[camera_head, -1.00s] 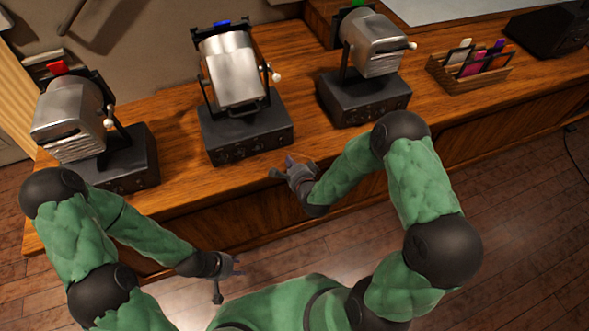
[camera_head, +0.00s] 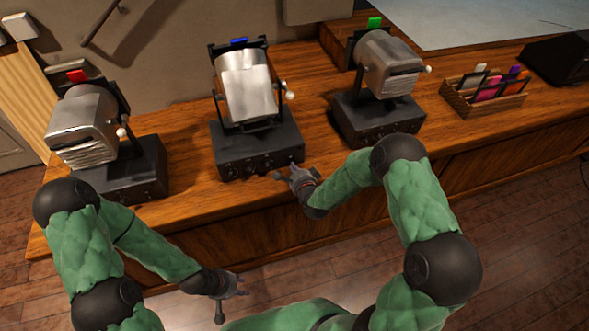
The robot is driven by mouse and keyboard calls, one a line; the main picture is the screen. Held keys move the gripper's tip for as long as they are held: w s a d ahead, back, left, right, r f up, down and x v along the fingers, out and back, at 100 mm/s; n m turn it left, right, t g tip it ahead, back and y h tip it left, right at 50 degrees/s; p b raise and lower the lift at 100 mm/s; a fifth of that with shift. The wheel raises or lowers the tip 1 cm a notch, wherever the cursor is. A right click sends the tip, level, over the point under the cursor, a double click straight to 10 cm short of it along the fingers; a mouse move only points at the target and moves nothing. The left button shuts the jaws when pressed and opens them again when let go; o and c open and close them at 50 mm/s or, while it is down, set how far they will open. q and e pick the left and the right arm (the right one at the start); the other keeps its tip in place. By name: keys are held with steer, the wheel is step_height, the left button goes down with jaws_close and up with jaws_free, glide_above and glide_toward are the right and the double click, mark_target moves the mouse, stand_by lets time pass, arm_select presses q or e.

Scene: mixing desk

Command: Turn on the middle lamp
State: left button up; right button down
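The middle lamp (camera_head: 244,88) is a silver lamp head with a blue tab on top. It stands on a dark base (camera_head: 257,147) with several knobs along its front face. My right gripper (camera_head: 284,175) is at the front right of this base, close to the knobs at its right end; whether it touches one I cannot tell. Its fingers look apart and nothing shows between them. My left gripper (camera_head: 232,296) hangs low in front of the desk, away from the lamps, with its fingers spread and empty.
A red-tabbed lamp (camera_head: 82,128) stands at the left and a green-tabbed lamp (camera_head: 390,65) at the right. A wooden organizer (camera_head: 486,104) with coloured cards is further right on the wooden desk (camera_head: 190,183). A dark box (camera_head: 560,62) stands at the far right.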

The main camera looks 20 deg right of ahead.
steer(key=shift+w+f+b, duration=0.25)
steer(key=shift+w+b, duration=0.05)
steer(key=shift+b, duration=0.2)
steer(key=shift+r, duration=0.15)
steer(key=shift+r, duration=0.1)
